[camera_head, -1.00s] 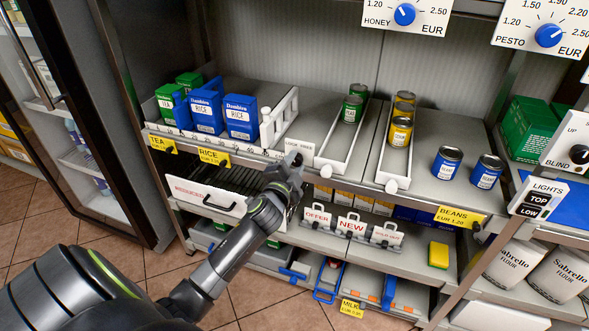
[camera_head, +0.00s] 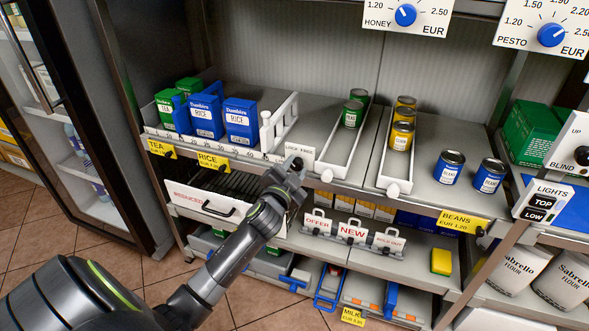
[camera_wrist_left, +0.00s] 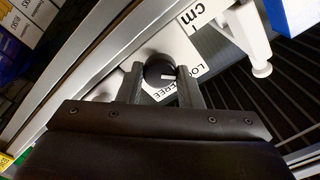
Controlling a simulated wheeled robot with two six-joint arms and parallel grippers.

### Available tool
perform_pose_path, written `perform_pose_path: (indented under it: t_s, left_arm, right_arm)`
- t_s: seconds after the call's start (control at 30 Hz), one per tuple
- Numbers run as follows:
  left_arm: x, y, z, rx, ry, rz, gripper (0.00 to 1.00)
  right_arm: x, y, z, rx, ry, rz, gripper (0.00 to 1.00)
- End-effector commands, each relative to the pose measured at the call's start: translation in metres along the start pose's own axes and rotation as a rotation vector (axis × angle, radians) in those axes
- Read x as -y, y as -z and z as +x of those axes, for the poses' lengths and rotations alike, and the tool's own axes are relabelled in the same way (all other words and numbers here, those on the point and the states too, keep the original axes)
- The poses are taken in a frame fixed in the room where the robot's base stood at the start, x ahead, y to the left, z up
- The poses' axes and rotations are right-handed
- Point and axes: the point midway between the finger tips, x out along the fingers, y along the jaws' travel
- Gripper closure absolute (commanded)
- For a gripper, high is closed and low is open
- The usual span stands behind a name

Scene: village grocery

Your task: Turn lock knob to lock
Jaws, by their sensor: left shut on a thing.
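The lock knob (camera_wrist_left: 158,70) is a small dark round knob on a white plate (camera_wrist_left: 186,52) lettered LOCK and FREE, seen in the left wrist view. A pale mark shows on the knob's face, pointing roughly towards the FREE side. My left gripper (camera_head: 295,166) is at the plate on the front edge of the upper shelf, right of the rice label. In the left wrist view its two fingers stand on either side of the knob, shut on it. My right gripper is out of view.
A white divider (camera_head: 287,118) with a peg stands on the shelf just above the plate. The reduced drawer (camera_head: 190,196) is below left, and a row of offer signs (camera_head: 352,231) is below right. Rice boxes (camera_head: 240,120) and cans stand on the shelf above.

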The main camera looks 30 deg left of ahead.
Motion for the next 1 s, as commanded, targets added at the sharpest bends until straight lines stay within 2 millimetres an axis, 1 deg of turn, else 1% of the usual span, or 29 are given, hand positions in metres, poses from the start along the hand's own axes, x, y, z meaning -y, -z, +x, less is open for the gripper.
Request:
perform_pose_path:
  t_s: [0.07,0.1,0.27,0.53,0.67,0.77,0.87,1.0]
  left_arm:
    - [-0.001,-0.002,-0.001,0.004,-0.002,-0.003,0.91]
    - [-0.001,-0.002,-0.001,0.004,-0.003,-0.003,0.66]
    - [-0.001,-0.001,0.000,0.003,-0.002,-0.002,0.46]
    - [-0.001,-0.001,-0.001,0.001,-0.001,-0.001,0.46]
    - [-0.001,-0.001,-0.007,0.002,-0.002,-0.001,0.46]
    - [-0.001,-0.001,-0.021,0.001,-0.002,-0.001,0.46]
    - [-0.001,-0.001,-0.041,0.002,-0.003,-0.003,0.46]
    - [-0.001,-0.002,-0.073,0.004,-0.003,-0.002,0.46]
  right_arm:
    - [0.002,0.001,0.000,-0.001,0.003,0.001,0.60]
    - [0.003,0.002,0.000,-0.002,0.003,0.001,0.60]
    - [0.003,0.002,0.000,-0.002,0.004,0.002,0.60]
    - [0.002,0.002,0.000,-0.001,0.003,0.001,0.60]
    - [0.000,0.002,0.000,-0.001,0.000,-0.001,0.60]
    - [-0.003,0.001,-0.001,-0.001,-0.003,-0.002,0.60]
    - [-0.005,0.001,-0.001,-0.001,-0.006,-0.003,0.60]
    - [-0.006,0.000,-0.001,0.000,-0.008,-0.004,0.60]
